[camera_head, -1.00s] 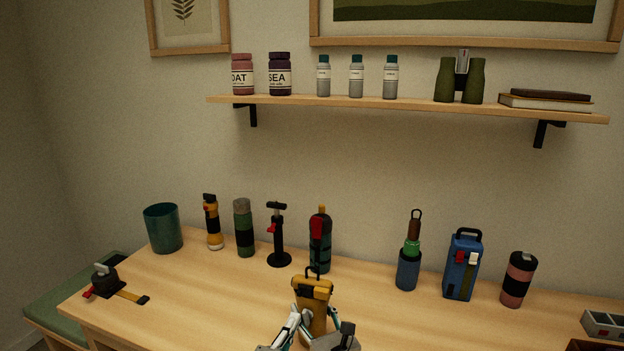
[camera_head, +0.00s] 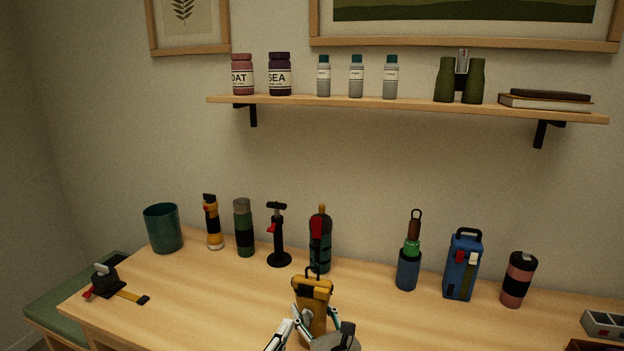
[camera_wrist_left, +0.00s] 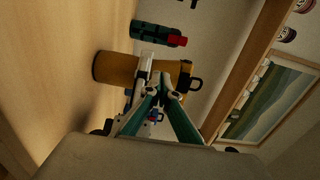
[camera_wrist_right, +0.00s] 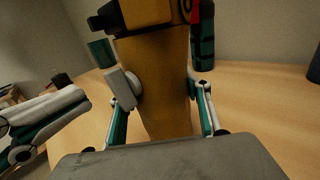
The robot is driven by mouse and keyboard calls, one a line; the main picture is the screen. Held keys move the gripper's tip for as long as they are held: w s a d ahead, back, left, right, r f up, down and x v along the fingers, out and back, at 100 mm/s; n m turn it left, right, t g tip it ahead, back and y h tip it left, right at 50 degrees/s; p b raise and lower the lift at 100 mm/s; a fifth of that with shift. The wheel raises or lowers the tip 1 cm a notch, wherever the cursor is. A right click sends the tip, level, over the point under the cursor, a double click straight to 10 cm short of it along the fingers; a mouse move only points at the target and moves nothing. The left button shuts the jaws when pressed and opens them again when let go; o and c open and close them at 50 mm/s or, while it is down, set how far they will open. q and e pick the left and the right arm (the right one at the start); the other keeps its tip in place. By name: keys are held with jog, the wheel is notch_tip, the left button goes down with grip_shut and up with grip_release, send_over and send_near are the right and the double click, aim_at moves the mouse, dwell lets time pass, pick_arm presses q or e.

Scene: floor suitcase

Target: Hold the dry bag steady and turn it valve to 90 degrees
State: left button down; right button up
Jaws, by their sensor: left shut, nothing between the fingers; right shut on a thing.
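The dry bag (camera_head: 312,291) is mustard yellow with a black handle on top and stands upright at the table's front middle. It also shows in the left wrist view (camera_wrist_left: 115,69) and the right wrist view (camera_wrist_right: 166,75). My right gripper (camera_wrist_right: 165,104) is shut on the bag's body, one finger on each side. My left gripper (camera_head: 300,324) is shut and empty, close to the bag's left side in the head view; its fingertips (camera_wrist_left: 160,84) overlap the bag in its wrist view. I cannot tell whether they touch. The valve cannot be made out clearly.
A dark green bottle with a red part (camera_head: 320,241) stands behind the bag. A black pump (camera_head: 278,240), a blue case (camera_head: 461,266) and a teal cup (camera_head: 163,229) stand farther back. A black strap tool (camera_head: 106,283) lies at left. The wooden table (camera_head: 215,300) is clear between.

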pick_arm(q)
jog(key=shift+v, duration=1.75)
pick_arm(e)
jog(key=o, duration=1.5)
